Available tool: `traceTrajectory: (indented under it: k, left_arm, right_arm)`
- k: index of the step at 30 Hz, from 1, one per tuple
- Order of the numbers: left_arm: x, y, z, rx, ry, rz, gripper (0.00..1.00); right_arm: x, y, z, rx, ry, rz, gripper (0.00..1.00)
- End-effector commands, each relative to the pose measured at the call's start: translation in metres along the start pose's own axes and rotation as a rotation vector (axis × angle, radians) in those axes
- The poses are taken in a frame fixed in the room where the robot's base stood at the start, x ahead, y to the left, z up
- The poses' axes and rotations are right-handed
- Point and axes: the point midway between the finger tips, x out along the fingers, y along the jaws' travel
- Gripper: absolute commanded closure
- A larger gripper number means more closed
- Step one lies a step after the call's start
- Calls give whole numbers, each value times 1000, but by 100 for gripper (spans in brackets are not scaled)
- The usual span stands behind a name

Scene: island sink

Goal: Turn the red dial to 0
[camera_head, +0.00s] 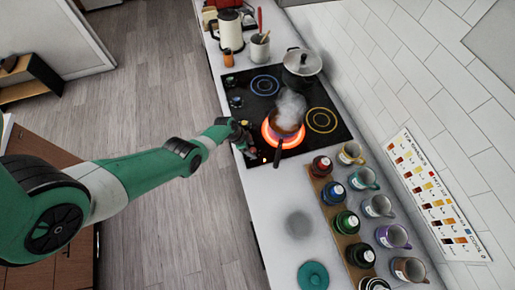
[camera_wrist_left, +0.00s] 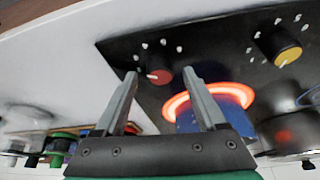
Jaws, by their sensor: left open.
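The red dial (camera_wrist_left: 159,76) is on the black cooktop in the left wrist view, with a pale pointer mark toward the left and white marks around it. My left gripper (camera_wrist_left: 160,74) is open, its two fingers on either side of the dial in that view. I cannot tell whether they touch it. In the head view my left gripper (camera_head: 240,134) is at the cooktop's near left edge, and I cannot make out the red dial there. A burner (camera_head: 268,135) glows red-orange under a steaming pan (camera_head: 286,120). My right gripper is not in view.
A yellow dial (camera_wrist_left: 286,47) is on the same cooktop (camera_head: 338,132). A lidded pot (camera_head: 301,63) stands at the back. The pan's dark handle (camera_head: 278,152) points toward the front. Several mugs and bottles line the counter, with a teal disc (camera_head: 313,275) nearby.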

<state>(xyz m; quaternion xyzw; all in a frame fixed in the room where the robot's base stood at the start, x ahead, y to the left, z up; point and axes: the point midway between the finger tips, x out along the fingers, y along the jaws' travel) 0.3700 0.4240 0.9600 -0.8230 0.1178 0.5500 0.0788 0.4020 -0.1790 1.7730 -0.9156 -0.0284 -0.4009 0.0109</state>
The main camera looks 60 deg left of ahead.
Motion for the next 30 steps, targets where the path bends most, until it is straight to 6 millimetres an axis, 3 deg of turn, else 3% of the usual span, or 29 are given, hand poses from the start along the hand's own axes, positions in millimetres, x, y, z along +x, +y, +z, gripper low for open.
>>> traceTrajectory:
  k: [10,22,30]
  left_arm:
    - [4,-1,2,-3,0,-1,29]
    - [4,-1,2,-2,0,-1,100]
    - [4,0,2,-12,0,-5,100]
  right_arm:
    - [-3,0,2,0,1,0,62]
    - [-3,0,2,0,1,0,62]
    - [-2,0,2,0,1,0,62]
